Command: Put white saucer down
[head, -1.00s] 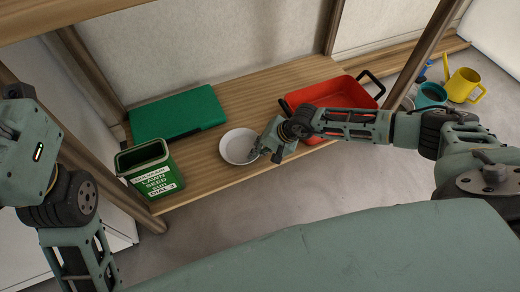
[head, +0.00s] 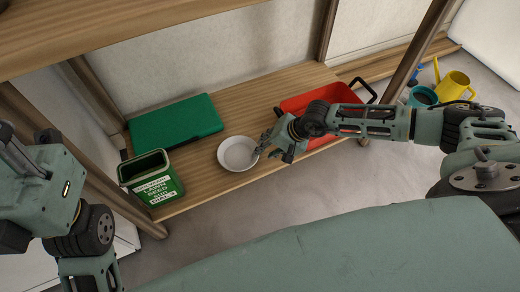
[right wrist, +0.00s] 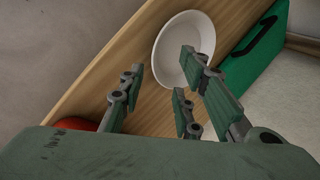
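The white saucer (head: 236,154) lies on the wooden shelf, between the green box and the red tray. It also shows in the right wrist view (right wrist: 178,48), beyond my fingers. My right gripper (head: 266,146) is at the saucer's right edge in the head view. In the right wrist view its fingers (right wrist: 160,85) are spread apart with nothing between them, and one fingertip overlaps the saucer's rim in the picture. I cannot tell whether it touches. My left gripper (head: 18,150) is at the left edge of the head view, partly cut off, its finger opening unclear.
A green lawn seed tin (head: 150,180) and a flat green box (head: 175,122) stand left of the saucer. A red tray (head: 292,103) is on the right, partly behind my right arm. A teal pot (head: 422,97) and yellow watering can (head: 453,86) stand on the floor.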

